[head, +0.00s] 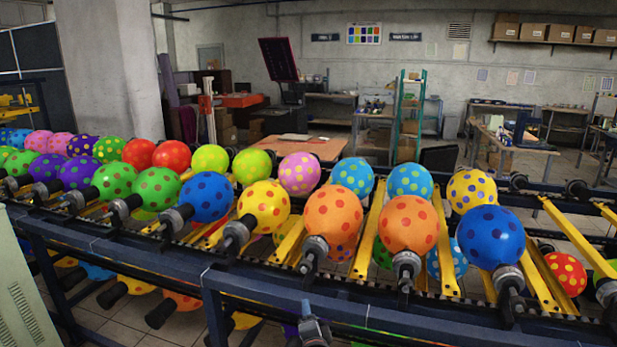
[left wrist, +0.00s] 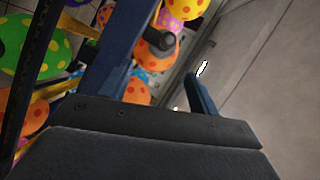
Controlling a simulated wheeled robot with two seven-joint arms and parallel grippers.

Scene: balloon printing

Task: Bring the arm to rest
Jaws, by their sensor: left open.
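My left gripper (head: 313,322) shows small at the bottom edge of the head view, in front of the balloon rack's near rail (head: 240,282). It is open, with no balloon seen in it. In the left wrist view, a dark part of my own arm fills the bottom. Polka-dot balloons and a blue beam (left wrist: 118,45) show beyond it at the upper left. My right gripper is not in view.
The rack crosses the whole head view, with yellow bars (head: 370,230) and rows of balloons on two levels. A grey panel (head: 22,295) stands at the lower left. Desks and shelves stand far behind. Bare floor (left wrist: 265,75) shows at the right of the wrist view.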

